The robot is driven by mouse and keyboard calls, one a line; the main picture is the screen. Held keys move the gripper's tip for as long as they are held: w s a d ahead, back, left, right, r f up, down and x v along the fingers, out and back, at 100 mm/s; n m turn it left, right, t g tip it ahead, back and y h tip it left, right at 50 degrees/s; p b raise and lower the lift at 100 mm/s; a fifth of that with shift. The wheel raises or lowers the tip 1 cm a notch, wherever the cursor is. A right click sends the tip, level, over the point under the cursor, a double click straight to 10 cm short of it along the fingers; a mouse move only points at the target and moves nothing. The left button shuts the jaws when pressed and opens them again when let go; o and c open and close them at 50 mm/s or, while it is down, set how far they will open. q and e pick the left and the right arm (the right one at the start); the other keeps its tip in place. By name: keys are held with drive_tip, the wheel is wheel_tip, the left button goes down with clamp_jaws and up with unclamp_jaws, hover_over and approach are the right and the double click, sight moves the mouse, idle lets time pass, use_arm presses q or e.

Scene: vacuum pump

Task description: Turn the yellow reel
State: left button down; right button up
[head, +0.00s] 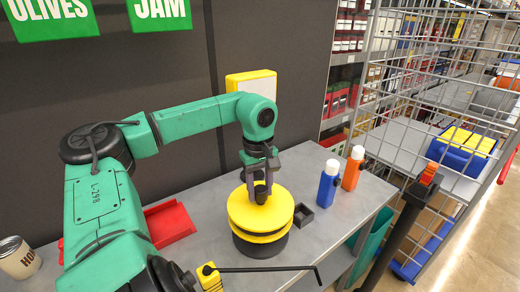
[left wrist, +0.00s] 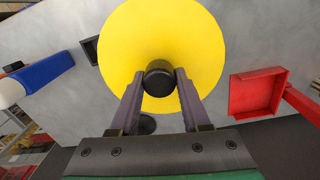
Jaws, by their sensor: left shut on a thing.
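The yellow reel (head: 270,212) is a round yellow disc on a dark base, standing on the grey table in the head view. It fills the upper middle of the left wrist view (left wrist: 192,32). A black knob (left wrist: 158,76) stands up at its centre. My left gripper (head: 259,190) is above the reel's centre, pointing down. In the left wrist view its two fingers (left wrist: 159,88) are on either side of the knob, shut on it. The gripper partly hides the knob in the head view. My right gripper is not in view.
A blue bottle (head: 328,184) and an orange bottle (head: 353,168) stand right of the reel. A small dark box (head: 303,214) is close beside it. A red tray (head: 170,223) lies to the left. A black bent rod (head: 262,269) is at the table's front. A wire cage stands right.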

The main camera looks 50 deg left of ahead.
use_arm(q)
drive_tip(key=m+p, duration=0.1)
drive_tip(key=m, duration=0.3)
drive_tip(key=shift+w+r+m, duration=0.1)
drive_tip(key=shift+m, duration=0.3)
idle(0.4)
drive_tip(key=shift+c, duration=1.8)
unclamp_jaws()
wheel_tip(320, 180, up, 14)
drive_tip(key=shift+s+a+r, duration=0.15)
drive_tip(key=shift+s+r, duration=0.1)
